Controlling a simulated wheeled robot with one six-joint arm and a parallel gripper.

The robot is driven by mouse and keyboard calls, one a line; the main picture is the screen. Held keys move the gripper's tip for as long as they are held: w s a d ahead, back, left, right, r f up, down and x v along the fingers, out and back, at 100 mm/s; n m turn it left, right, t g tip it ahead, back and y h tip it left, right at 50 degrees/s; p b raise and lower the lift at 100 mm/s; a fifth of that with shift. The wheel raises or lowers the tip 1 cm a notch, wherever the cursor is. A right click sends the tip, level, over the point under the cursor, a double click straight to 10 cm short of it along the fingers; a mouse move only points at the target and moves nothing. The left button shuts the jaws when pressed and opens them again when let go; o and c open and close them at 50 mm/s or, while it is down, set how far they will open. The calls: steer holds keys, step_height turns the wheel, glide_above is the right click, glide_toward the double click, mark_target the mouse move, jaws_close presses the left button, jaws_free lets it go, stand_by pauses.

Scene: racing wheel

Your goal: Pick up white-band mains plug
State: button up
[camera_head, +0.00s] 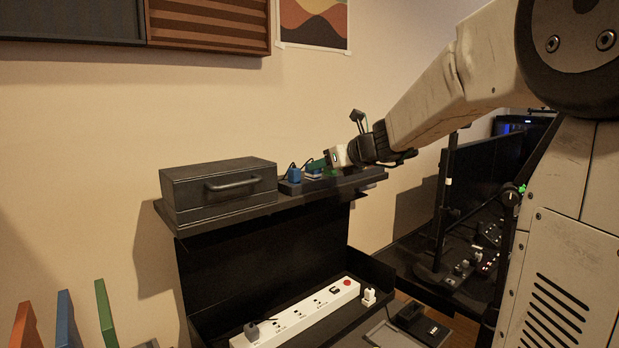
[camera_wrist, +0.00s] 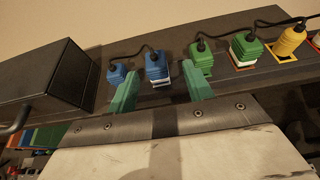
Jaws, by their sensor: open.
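In the wrist view my gripper (camera_wrist: 159,68) is open, with its two green fingers pointing at the shelf. A blue plug with a pale band low on its body (camera_wrist: 157,67) shows between the fingertips, apart from both as far as I can tell. A plain blue plug (camera_wrist: 117,73) is just left of the left finger. A green plug (camera_wrist: 201,57) is beside the right finger, and another green plug with a white band (camera_wrist: 246,48) stands further right. In the head view my gripper (camera_head: 330,159) is over the shelf, and its fingers hide part of the plug row.
A dark box with a handle (camera_head: 220,190) stands left on the shelf (camera_head: 255,206); it is close to the left finger in the wrist view. A yellow plug (camera_wrist: 288,42) is further right.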

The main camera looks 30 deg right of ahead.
mark_target(313, 173)
steer(key=x, duration=0.5)
steer(key=shift+a+f, duration=0.15)
steer(key=shift+a, duration=0.15)
jaws_close()
